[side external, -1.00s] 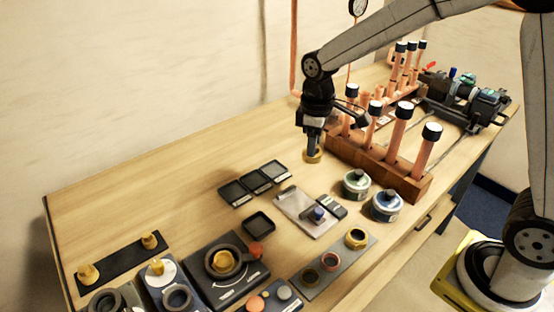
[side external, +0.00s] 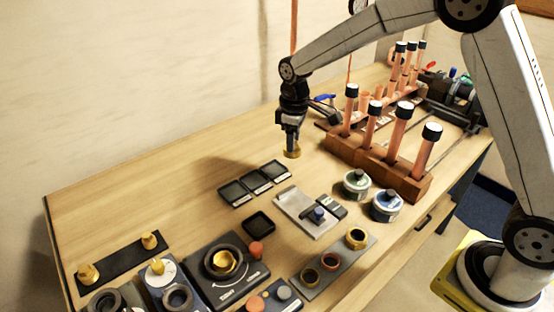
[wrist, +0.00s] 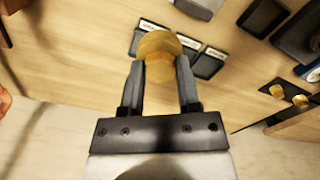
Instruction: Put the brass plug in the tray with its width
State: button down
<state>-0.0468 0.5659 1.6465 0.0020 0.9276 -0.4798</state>
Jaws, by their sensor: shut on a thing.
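A brass plug (side external: 292,153) hangs from my gripper (side external: 291,143), held above the wooden table. In the wrist view the plug (wrist: 158,48) has a round head and a hex part, and the two fingers of my gripper (wrist: 159,75) close on it. Three small black trays stand in a row: near (side external: 234,192), middle (side external: 254,182) and far (side external: 273,171). They are left of and below my gripper in the side view and look empty. In the wrist view one tray (wrist: 208,65) shows beside the plug, with pale labels too small to read. The plug partly hides the row there.
A separate black tray (side external: 259,223) lies nearer the camera. A wooden block (side external: 405,178) with upright copper tubes stands at right. Two tins (side external: 356,184) and a pad with a caliper-like tool (side external: 305,212) lie between. A dark strip (side external: 124,259) carries brass fittings. The table's back left is clear.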

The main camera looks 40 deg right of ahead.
jog(key=w+f, duration=0.6)
jog(key=shift+w+a+f, duration=0.15)
jog(key=shift+w, duration=0.15)
jog(key=shift+w+f, duration=0.1)
jog(key=shift+w+f, duration=0.15)
jog(key=shift+f, duration=1.6)
jog(key=shift+f, duration=0.1)
jog(key=shift+c, duration=1.6)
grip_release()
notch_tip(320, 180, up, 12)
